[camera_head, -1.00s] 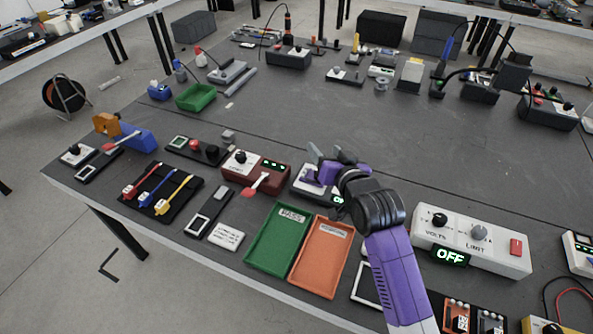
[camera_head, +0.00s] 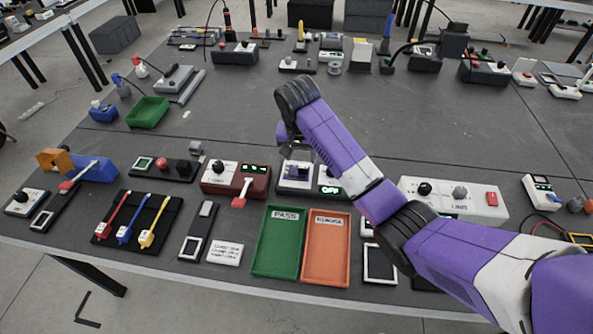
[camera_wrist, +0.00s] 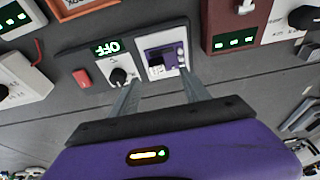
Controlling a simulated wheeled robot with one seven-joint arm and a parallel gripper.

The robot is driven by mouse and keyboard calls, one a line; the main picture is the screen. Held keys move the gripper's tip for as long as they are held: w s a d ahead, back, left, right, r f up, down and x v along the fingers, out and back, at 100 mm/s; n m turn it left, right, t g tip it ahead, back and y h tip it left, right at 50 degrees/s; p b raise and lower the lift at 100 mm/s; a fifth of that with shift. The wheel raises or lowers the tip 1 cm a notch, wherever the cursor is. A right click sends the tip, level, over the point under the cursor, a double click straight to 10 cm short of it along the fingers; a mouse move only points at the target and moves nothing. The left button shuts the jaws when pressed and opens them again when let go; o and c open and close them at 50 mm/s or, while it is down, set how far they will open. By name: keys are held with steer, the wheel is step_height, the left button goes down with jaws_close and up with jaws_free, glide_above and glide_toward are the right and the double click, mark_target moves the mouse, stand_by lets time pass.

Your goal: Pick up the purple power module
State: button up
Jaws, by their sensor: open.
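The purple power module (camera_wrist: 163,59) sits in a white-framed socket at one end of a dark test unit (camera_wrist: 110,62). In the head view the module (camera_head: 297,171) is partly hidden below my gripper (camera_head: 294,155). In the wrist view my gripper (camera_wrist: 157,82) is open, its two fingers pointing toward the module, one toward each side of its near edge. The fingers hold nothing. I cannot tell whether the fingertips touch the module or remain just short of it.
The test unit has a black knob (camera_wrist: 118,76), a red button (camera_wrist: 82,77) and a lit "OFF" display. A dark red unit with a lever (camera_head: 236,180) stands close on the left. Green (camera_head: 261,268) and orange (camera_head: 327,279) trays lie in front. The table behind is mostly clear.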

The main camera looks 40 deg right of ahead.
mark_target(303, 166)
steer(key=x, duration=0.4)
steer(key=p+x, duration=0.1)
steer(key=x, duration=0.1)
steer(key=shift+s+d+f, duration=0.1)
steer(key=shift+d+f, duration=0.2)
steer(key=shift+d, duration=0.05)
steer(key=shift+c, duration=0.4)
jaws_close()
